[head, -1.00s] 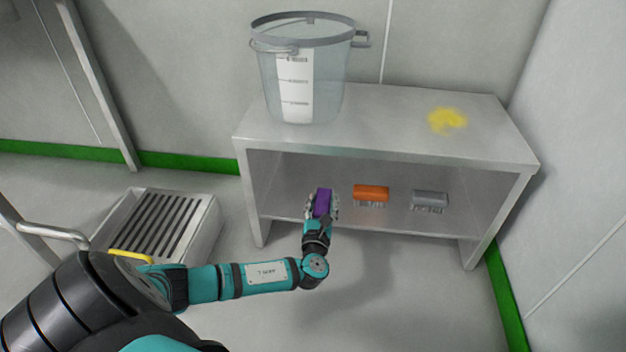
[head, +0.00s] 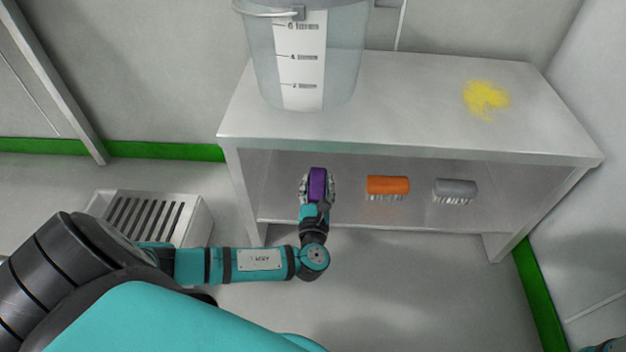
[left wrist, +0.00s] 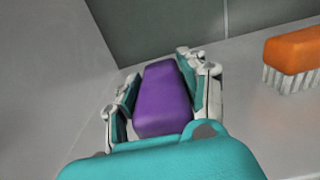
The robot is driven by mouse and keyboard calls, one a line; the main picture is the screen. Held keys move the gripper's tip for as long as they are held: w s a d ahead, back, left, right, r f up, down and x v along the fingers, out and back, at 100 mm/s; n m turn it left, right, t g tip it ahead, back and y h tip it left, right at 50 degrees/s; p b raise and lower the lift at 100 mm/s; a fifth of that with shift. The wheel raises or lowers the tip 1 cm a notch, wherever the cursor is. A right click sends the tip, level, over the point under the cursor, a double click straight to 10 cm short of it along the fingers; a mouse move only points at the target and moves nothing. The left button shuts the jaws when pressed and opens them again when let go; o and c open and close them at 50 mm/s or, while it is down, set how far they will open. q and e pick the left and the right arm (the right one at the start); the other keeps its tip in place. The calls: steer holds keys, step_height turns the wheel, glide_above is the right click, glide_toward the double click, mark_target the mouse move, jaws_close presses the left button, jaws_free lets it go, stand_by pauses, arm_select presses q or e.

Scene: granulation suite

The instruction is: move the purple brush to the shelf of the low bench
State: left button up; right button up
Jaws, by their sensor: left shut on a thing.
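The purple brush (head: 317,184) is held between the fingers of my left gripper (head: 317,180), at the front left part of the shelf opening of the low bench (head: 400,144). In the left wrist view the purple brush (left wrist: 163,98) lies between both fingers of my left gripper (left wrist: 163,90), its bristles hidden. The shelf (head: 420,215) is the lower board of the bench; I cannot tell whether the brush touches it. Only a small bit of my right arm may show at the bottom right corner; its gripper is not in view.
An orange brush (head: 388,187) and a grey brush (head: 456,190) stand on the shelf to the right. A clear bucket (head: 345,70) and a yellow powder patch (head: 485,97) are on the bench top. A slatted metal box (head: 150,215) is on the floor at left.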

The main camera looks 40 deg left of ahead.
arm_select(q)
steer(key=shift+d+f, duration=0.1)
steer(key=o, duration=1.3)
